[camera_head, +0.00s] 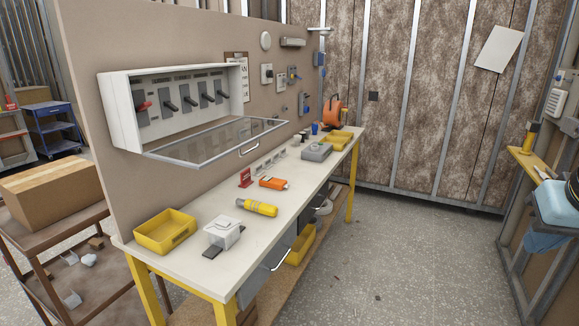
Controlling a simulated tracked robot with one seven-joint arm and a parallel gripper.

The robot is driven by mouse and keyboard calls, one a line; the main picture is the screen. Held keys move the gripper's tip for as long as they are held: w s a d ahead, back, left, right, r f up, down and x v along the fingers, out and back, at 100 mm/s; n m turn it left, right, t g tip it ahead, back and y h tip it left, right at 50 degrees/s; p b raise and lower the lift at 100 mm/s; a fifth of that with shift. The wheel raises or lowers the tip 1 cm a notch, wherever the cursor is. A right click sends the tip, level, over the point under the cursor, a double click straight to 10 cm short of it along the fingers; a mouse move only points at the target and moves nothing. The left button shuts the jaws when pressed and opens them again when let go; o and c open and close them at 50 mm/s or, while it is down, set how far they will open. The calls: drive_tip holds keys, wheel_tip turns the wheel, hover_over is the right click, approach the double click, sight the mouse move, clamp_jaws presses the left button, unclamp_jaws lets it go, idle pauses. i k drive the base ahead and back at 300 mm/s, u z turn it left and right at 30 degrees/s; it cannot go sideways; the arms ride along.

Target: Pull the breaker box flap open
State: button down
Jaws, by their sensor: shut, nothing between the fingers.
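The white breaker box (118,112) is mounted on the brown panel above the workbench, at the left of the view. Its front is uncovered, and several switches show inside, the leftmost with a red lever. Its clear, grey-framed flap (215,142) hangs open from the lower edge and sticks out over the bench, sloping slightly. A small metal handle (250,148) sits on the flap's outer edge. Nothing is seen touching the flap. My gripper is not in view.
Below the flap, the workbench (200,277) carries a yellow bin (165,232), a white device (223,232), a yellow tool (257,207) and an orange meter (273,183). A cardboard box (50,190) stands at left. The floor (400,260) right of the bench is clear.

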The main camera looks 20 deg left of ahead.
sight(150, 154)
drive_tip(key=z, duration=1.05)
drive_tip(key=k, duration=1.05)
drive_tip(key=u, duration=1.45)
drive_tip(key=i, duration=1)
